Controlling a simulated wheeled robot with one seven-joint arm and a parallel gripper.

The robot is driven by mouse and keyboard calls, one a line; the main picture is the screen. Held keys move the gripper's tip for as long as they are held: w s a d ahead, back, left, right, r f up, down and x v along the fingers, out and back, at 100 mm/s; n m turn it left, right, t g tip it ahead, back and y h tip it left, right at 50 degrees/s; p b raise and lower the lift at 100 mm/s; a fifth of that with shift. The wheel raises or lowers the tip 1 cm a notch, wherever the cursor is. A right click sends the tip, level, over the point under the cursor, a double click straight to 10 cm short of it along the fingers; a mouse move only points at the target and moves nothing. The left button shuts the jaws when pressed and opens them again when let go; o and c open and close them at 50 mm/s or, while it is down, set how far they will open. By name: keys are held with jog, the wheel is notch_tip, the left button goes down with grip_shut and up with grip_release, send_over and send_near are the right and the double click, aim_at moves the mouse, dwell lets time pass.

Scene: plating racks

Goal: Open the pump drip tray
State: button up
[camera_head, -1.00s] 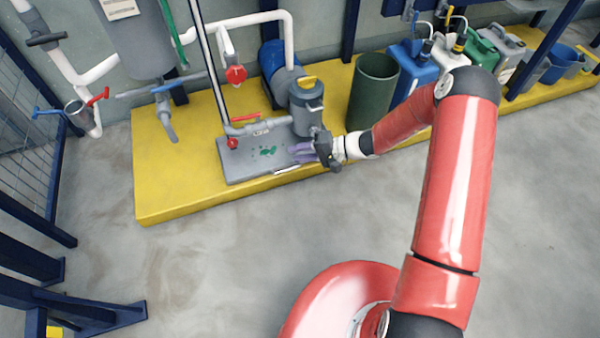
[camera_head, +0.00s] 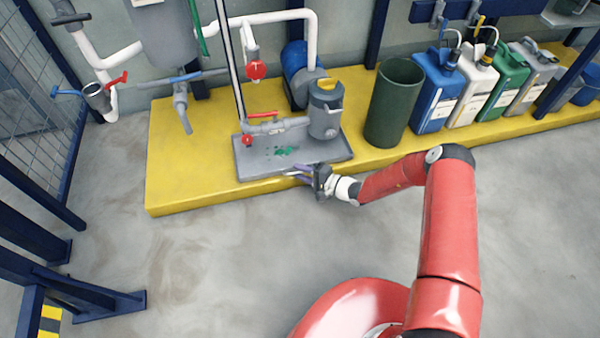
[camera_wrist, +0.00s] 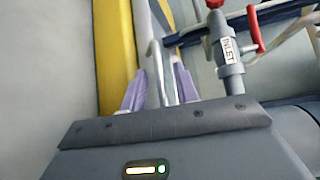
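The grey pump drip tray (camera_head: 251,168) lies on the yellow plinth under the pump, with green stains on its top. Its front edge faces my gripper (camera_head: 299,172), which is at the front right of the tray, low beside the plinth edge. In the wrist view, the purple fingers of my gripper (camera_wrist: 160,90) are apart. A thin bright metal handle (camera_wrist: 157,62) runs between them, with a gap visible on at least one side. Part of the handle is hidden behind the gripper body.
The grey pump (camera_head: 325,112) and red-handled valve pipe stand over the tray. A green bin (camera_head: 393,105) and several canisters stand right of it on the plinth (camera_head: 190,190). The concrete floor (camera_head: 220,265) in front is clear. Dark blue frames stand at the left.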

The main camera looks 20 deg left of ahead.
jog(key=shift+w+a+f, duration=0.1)
jog(key=shift+a, duration=0.35)
grip_shut()
jog(key=s+d+p, duration=0.8)
jog(key=s, duration=0.5)
jog(key=shift+s+d, duration=0.25)
jog(key=shift+s, duration=0.15)
grip_release()
